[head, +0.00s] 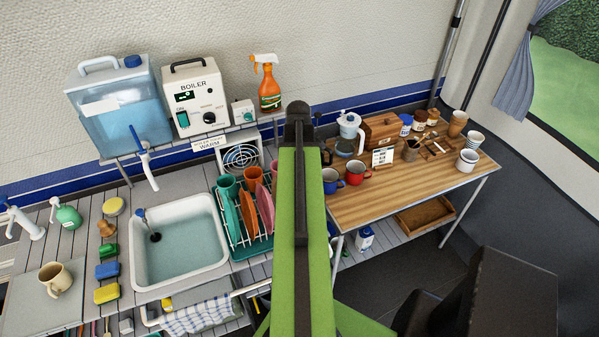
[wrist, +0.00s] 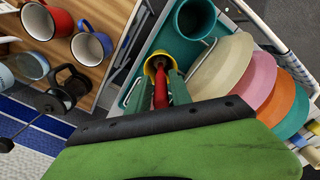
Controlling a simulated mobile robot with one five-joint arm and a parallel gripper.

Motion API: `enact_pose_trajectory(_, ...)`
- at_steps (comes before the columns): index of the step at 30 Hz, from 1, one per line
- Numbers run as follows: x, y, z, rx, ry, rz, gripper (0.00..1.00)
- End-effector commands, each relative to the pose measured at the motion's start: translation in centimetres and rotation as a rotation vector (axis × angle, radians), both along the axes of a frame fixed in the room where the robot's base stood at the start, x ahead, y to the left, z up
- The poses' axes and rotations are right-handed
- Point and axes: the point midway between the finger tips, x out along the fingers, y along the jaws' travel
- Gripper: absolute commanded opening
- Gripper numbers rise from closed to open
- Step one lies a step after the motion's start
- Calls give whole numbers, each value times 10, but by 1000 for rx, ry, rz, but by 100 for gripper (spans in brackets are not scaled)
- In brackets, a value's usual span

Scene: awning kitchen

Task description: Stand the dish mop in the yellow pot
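The yellow pot (wrist: 149,66) shows in the wrist view just beyond my fingertips, at the side of the teal dish rack. A red handle (wrist: 160,90), which looks like the dish mop's, lies between the two green fingers of my gripper (wrist: 163,90). The fingers look shut on it. Its far end lines up with the pot's mouth and overlaps it; how deep it goes, I cannot tell. The mop's head is not clearly visible. In the head view my arm hides the pot, the mop and my gripper.
The dish rack (head: 251,246) holds plates and cups beside the sink (head: 180,245); a teal cup (wrist: 195,18) is close to the pot. A blue mug (head: 331,181) and red mug (head: 356,172) stand near the wooden table's (head: 400,195) left edge. Bottles and a boiler (head: 196,97) stand behind.

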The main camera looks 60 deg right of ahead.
Motion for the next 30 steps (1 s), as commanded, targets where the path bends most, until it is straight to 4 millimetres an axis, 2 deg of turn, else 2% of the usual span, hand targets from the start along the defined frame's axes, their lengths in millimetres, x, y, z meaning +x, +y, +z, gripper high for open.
enact_pose_trajectory(1, 0, 0, 0, 0, 0, 0, 34)
enact_pose_trajectory(3, 0, 0, 0, 0, 0, 0, 42)
enact_pose_trajectory(12, 0, 0, 1, 0, 0, 0, 42)
enact_pose_trajectory(17, 0, 0, 12, 0, 0, 0, 42)
enact_pose_trajectory(23, 0, 0, 47, 0, 0, 0, 42)
enact_pose_trajectory(30, -1, 0, 102, 0, 0, 0, 42)
